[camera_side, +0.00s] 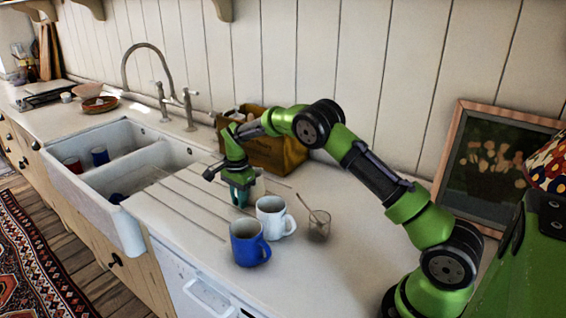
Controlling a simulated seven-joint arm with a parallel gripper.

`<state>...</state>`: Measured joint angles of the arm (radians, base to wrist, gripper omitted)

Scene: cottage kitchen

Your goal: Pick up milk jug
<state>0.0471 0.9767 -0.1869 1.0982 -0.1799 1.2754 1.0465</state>
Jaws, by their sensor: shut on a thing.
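My gripper (232,178) points down over the ribbed draining area, right of the sink. It is shut on a small vessel, which I take to be the milk jug (258,187). Only a pale part of the jug shows, behind the white mug and beside the gripper. A teal patch (239,196) shows just below the fingers; I cannot tell whether it is part of the jug or another thing. The jug's handle and base are hidden, so I cannot tell whether it is off the counter.
A white mug (271,218) and a blue mug (249,244) stand close in front. A glass with a spoon (318,227) stands to the right. A wooden crate (278,153) is behind. The double sink (128,222) holds mugs. A framed picture (489,165) leans against the wall.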

